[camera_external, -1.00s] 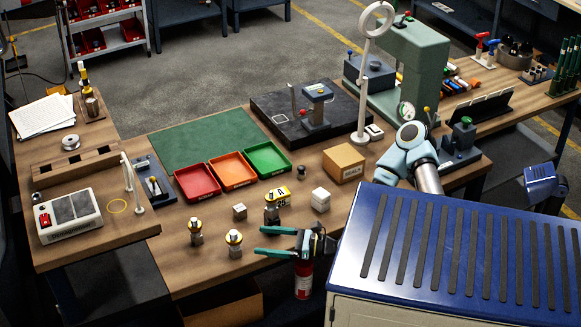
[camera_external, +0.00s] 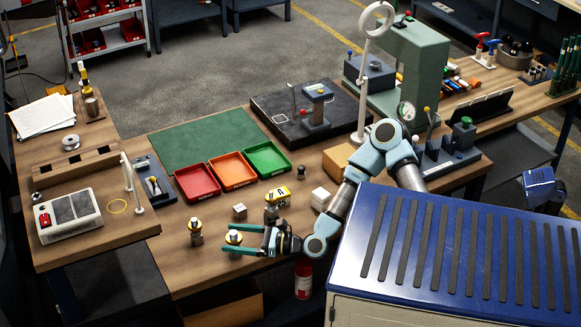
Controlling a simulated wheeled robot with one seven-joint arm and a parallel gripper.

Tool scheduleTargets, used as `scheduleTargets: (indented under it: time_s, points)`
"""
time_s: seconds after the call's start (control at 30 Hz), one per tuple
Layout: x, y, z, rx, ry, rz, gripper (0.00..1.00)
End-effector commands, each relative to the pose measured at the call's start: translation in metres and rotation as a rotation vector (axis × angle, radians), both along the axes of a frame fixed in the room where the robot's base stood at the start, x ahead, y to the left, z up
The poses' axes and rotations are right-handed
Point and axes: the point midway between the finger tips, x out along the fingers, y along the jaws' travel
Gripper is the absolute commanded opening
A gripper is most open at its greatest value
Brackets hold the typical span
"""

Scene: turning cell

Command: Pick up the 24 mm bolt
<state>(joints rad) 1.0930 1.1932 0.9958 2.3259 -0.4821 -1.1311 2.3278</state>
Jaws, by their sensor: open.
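A third piece (camera_external: 271,211) is further back and right, by a yellow-labelled block (camera_external: 279,195). I cannot read which one is the 24 mm bolt. My gripper (camera_external: 233,239) is open, with its teal fingers pointing left. In this view the fingers lie on either side of the middle piece; whether they touch it cannot be told.
Red (camera_external: 197,183), orange (camera_external: 233,171) and green (camera_external: 267,160) trays lie behind the pieces. The wood between the trays and pieces is mostly clear.

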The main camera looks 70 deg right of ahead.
Motion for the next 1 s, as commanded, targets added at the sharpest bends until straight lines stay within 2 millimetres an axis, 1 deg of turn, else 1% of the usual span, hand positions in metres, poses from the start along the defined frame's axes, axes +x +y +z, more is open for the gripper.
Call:
scheduleTargets:
  time_s: [0.1, 0.27, 0.3, 1.0]
  points:
    - [0.0045, 0.0010, -0.0005, 0.000, 0.001, 0.000, 0.94]
    - [0.0043, 0.0008, -0.0010, 0.000, 0.001, 0.000, 0.94]
    - [0.0043, 0.0008, -0.0010, 0.000, 0.001, 0.000, 0.92]
    - [0.0041, 0.0010, -0.0007, -0.001, 0.001, 0.001, 0.13]
